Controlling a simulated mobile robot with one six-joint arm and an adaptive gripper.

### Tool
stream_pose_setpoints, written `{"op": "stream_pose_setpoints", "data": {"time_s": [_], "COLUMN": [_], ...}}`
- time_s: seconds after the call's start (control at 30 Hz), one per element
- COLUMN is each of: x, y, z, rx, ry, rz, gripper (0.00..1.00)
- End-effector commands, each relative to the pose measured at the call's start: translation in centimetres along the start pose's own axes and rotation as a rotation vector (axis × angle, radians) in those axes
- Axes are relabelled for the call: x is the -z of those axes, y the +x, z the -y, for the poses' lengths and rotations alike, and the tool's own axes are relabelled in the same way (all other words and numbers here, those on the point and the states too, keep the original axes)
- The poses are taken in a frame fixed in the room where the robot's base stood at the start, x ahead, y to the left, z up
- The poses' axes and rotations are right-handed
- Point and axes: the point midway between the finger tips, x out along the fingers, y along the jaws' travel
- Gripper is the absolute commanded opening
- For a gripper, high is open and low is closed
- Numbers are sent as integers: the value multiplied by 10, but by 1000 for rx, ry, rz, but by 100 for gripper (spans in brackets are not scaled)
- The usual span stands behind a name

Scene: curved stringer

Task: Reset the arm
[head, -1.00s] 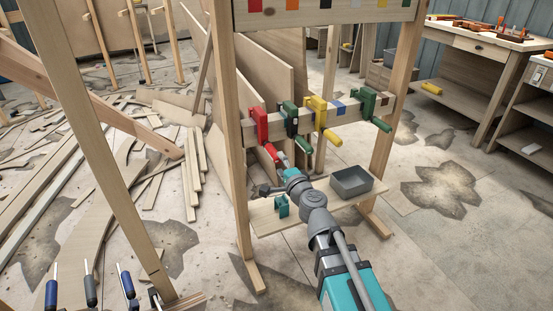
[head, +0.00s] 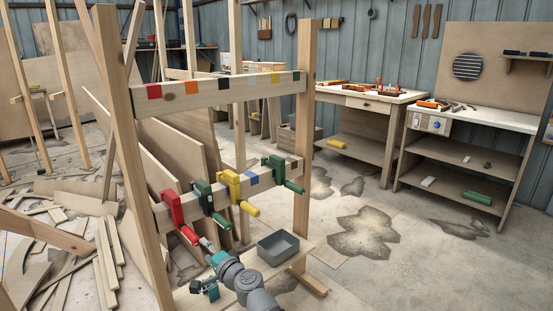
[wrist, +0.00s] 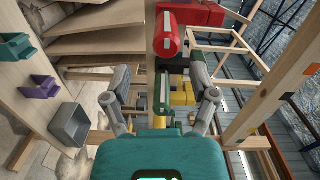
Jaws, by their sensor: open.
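My gripper (head: 206,246) is at the wooden rack, just in front of the lower rail and beside the red clamp's handle. Its two grey fingers stand apart in the wrist view (wrist: 160,82), with nothing held between them. A red clamp (head: 172,210) is on the rail at the left, its round red end showing above the fingers in the wrist view (wrist: 166,40). Green (head: 203,195), yellow (head: 231,184) and another green clamp (head: 278,170) sit further right on the rail. A green clamp part (wrist: 162,92) shows beyond the finger gap. Contact cannot be told.
A grey bin (head: 278,250) stands on the rack's low shelf, also seen in the wrist view (wrist: 70,125) with teal (wrist: 17,52) and purple (wrist: 42,88) bins. Wood boards (head: 70,212) litter the left floor. Workbenches (head: 365,98) stand behind right. The right floor is open.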

Motion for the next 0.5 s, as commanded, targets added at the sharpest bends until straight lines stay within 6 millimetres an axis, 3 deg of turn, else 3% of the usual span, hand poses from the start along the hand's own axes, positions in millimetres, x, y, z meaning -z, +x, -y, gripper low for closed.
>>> {"op": "stream_pose_setpoints", "data": {"time_s": [0.27, 0.5], "x": [25, 58], "y": [-29, -75], "z": [-34, -86], "rx": [-145, -385], "ry": [-253, -457], "rz": [144, 294], "gripper": [75, 75]}}
